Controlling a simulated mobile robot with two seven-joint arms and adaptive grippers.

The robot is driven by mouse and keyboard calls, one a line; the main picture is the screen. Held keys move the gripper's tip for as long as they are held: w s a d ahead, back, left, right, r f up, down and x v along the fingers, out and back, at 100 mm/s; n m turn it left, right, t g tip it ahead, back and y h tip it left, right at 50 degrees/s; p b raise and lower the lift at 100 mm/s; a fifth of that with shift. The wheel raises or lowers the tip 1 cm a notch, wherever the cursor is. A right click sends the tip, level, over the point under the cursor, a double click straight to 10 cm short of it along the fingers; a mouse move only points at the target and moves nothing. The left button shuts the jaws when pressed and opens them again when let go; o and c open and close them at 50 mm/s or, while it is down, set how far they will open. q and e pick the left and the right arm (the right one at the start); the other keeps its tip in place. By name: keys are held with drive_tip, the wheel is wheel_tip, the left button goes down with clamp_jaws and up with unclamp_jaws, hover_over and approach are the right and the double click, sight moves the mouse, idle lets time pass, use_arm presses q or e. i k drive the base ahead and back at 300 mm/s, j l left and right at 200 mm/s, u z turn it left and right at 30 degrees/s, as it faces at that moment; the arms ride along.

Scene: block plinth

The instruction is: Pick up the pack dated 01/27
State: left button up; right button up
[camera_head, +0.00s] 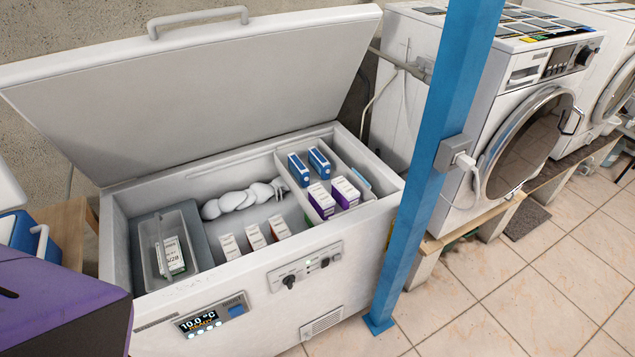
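An open chest freezer (232,290) holds several packs. A white and green pack (173,255) stands in a clear bin (148,270) at the left; its label seems to end in "28". Three white and orange packs, left (229,246), middle (255,237) and right (279,228), stand on the freezer floor. Two blue packs, left (298,170) and right (319,161), and two white and purple packs, left (321,201) and right (345,192), stand in the right compartment. Their dates are too small to read. Neither of my grippers shows.
The raised lid (190,85) stands behind the freezer. A lumpy white bundle (240,201) lies inside. A blue post (425,190) rises close to the freezer's right front corner. A purple object (60,310) fills the lower left. Washing machines (500,110) stand right; tiled floor (510,290) is clear.

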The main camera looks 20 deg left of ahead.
sight(232, 251)
drive_tip(key=j+u, duration=0.1)
drive_tip(key=u, duration=1.05)
drive_tip(key=k+j, duration=0.05)
